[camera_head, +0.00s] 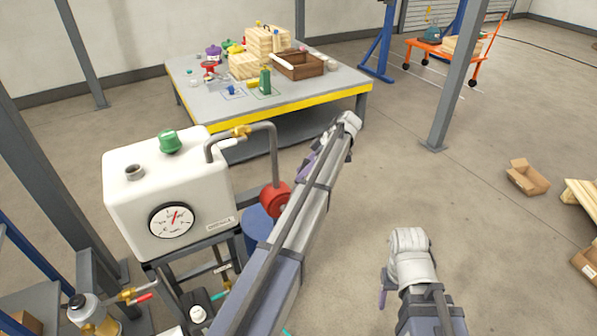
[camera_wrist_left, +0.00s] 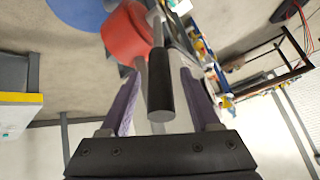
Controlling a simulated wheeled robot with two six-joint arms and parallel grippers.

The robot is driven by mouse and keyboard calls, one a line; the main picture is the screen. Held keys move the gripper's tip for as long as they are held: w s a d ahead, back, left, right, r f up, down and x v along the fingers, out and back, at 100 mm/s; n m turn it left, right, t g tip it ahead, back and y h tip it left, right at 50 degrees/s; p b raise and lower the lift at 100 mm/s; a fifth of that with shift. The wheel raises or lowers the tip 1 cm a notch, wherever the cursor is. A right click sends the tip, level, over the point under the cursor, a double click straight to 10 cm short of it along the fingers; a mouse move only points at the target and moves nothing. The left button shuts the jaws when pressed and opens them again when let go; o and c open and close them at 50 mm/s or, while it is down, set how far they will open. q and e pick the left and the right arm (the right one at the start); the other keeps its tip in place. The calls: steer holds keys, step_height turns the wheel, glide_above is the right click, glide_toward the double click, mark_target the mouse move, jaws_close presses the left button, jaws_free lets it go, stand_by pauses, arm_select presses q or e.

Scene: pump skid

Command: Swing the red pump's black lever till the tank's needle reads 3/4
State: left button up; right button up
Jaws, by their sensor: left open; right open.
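The white tank (camera_head: 150,190) stands at left in the head view. Its round gauge (camera_head: 172,219) has a red needle pointing up and slightly right; the scale marks are too small to read. The red pump (camera_head: 275,197) sits right of the tank, partly behind my left arm; it also shows in the left wrist view (camera_wrist_left: 127,35). The black lever (camera_wrist_left: 160,85) lies between the open purple fingers of my left gripper (camera_wrist_left: 162,76), with gaps on both sides. The lever is hidden in the head view. My right gripper (camera_head: 384,287) is open and low at centre right, away from the pump.
A grey pipe (camera_head: 272,150) with a brass valve (camera_head: 241,131) links tank and pump. A yellow-edged table (camera_head: 310,108) with wooden boxes and bottles stands behind. A steel post (camera_head: 455,85) and a cardboard box (camera_head: 527,177) are at right. The middle floor is clear.

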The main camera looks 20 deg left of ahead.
arm_select(q)
steer(key=p+v, duration=0.2)
steer(key=v, duration=0.2)
steer(key=shift+w+r+p, duration=0.1)
steer(key=shift+r+p, duration=0.25)
steer(key=shift+p, duration=0.05)
steer(key=shift+w+d+r, duration=0.2)
steer(key=shift+d, duration=0.2)
